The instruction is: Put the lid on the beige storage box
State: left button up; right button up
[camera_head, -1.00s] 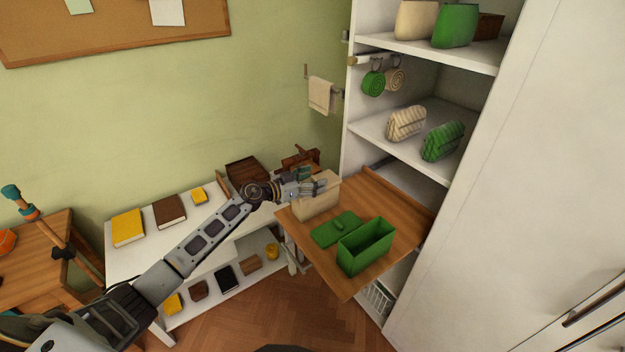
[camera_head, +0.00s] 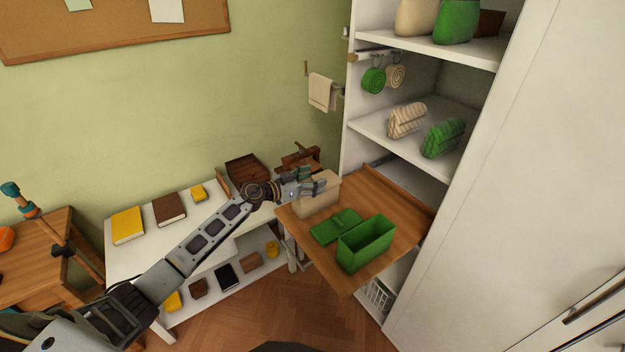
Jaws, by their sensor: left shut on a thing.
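The beige storage box (camera_head: 317,202) stands upright at the back left of the wooden pull-out board (camera_head: 346,282). A beige lid (camera_head: 328,181) shows at its top, and I cannot tell whether it is fully seated. My left gripper (camera_head: 318,184) is at the top of the box, shut on the lid; its fingers hide part of the lid and the handle. My right gripper is not in view.
An open green box (camera_head: 366,243) and a green lid (camera_head: 337,227) lie on the board in front of the beige box. A white cabinet with shelves (camera_head: 430,56) rises behind. A low white bench (camera_head: 150,242) with books stands left.

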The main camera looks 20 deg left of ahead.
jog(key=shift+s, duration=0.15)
pick_arm(q)
jog(key=shift+f, duration=0.1)
jog(key=o, duration=0.9)
jog(key=shift+o, duration=0.2)
jog(key=shift+s+a, duration=0.25)
jog(key=shift+s, duration=0.05)
jog(key=shift+v, duration=1.45)
jog(key=v, duration=0.8)
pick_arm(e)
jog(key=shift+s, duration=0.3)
pick_arm(q)
jog(key=shift+s+a, duration=0.1)
jog(key=shift+s, duration=0.05)
